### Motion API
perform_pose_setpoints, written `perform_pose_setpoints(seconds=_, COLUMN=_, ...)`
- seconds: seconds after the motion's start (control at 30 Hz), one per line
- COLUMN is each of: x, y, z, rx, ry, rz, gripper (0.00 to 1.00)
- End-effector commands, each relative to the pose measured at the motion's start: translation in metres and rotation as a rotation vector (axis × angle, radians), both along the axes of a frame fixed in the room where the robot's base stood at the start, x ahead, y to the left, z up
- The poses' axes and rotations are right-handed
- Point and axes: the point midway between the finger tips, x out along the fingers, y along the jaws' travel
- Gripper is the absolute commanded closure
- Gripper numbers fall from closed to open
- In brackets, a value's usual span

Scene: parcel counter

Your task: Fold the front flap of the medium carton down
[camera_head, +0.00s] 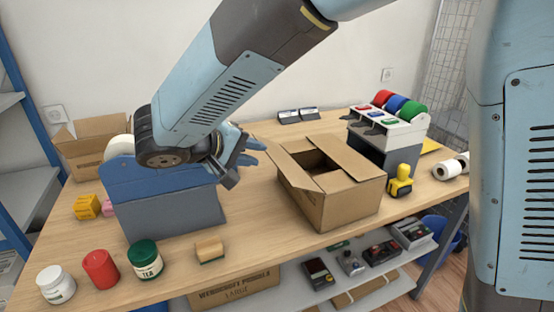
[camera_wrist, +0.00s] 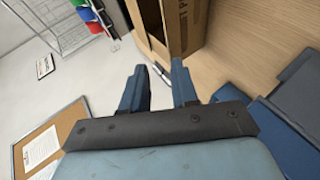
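An open brown carton (camera_head: 345,208) stands on the counter right of centre, and I take it for the medium carton. I cannot clearly tell how the front flap lies. My gripper (camera_head: 249,152) is left of and behind the carton, above the counter, open and empty. In the wrist view my gripper (camera_wrist: 160,88) shows its two blue fingers apart with nothing between them. Part of the carton (camera_wrist: 184,20) shows beyond the fingertips there.
A blue and grey holder (camera_head: 170,210) stands left, below my arm. Jars (camera_head: 145,262) and a small wooden block (camera_head: 209,250) are at the front left. A yellow-black hand tool (camera_head: 400,182) stands right of the carton, a roll rack (camera_head: 388,135) behind. Another open carton (camera_head: 85,150) is back left.

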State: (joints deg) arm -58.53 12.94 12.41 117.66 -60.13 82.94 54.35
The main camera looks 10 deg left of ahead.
Motion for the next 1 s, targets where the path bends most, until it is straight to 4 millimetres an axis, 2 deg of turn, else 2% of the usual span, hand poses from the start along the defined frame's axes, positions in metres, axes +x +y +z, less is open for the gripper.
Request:
perform_pose_setpoints(seconds=0.03, x=-0.004, y=0.011, z=-0.003, rx=-0.006, ry=-0.015, rz=0.018, gripper=0.71)
perform_pose_setpoints(seconds=0.1, x=-0.007, y=0.020, z=-0.005, rx=-0.010, ry=-0.030, rz=0.034, gripper=0.71)
perform_pose_setpoints(seconds=0.27, x=-0.004, y=0.023, z=-0.009, rx=-0.011, ry=-0.044, rz=0.043, gripper=0.71)
perform_pose_setpoints(seconds=1.0, x=0.083, y=-0.032, z=-0.062, rx=-0.012, ry=-0.040, rz=0.041, gripper=0.71)
